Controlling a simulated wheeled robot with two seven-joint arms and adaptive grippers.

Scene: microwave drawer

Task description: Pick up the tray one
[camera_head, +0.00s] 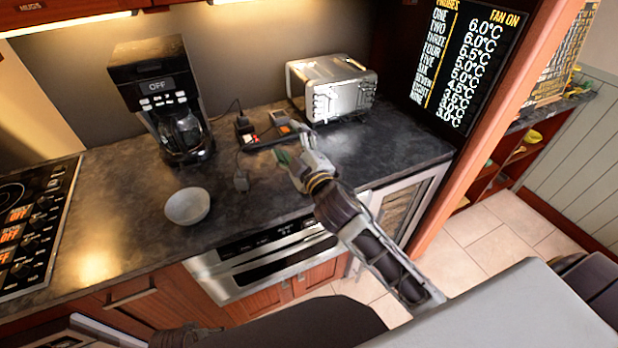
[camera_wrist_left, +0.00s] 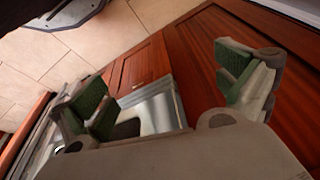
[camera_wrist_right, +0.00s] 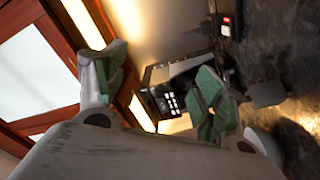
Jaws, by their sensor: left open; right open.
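A small dark tray-like holder (camera_head: 262,144) lies on the dark counter between the coffee maker and the toaster. It carries small black and grey devices, one with a red-orange light; labels are too small to read. My right gripper (camera_head: 292,145) is open at the holder's right side and partly covers it; I cannot tell whether it touches. The right wrist view shows its spread, empty fingers (camera_wrist_right: 160,80), with a red-lit device (camera_wrist_right: 226,25) at the upper right. My left gripper (camera_wrist_left: 165,95) is open and empty, low near reddish wooden cabinet fronts, outside the head view.
The coffee maker (camera_head: 150,85) stands left of the holder, the toaster (camera_head: 332,85) behind right. A temperature screen (camera_head: 467,62) is at right, a stove (camera_head: 35,225) at left.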

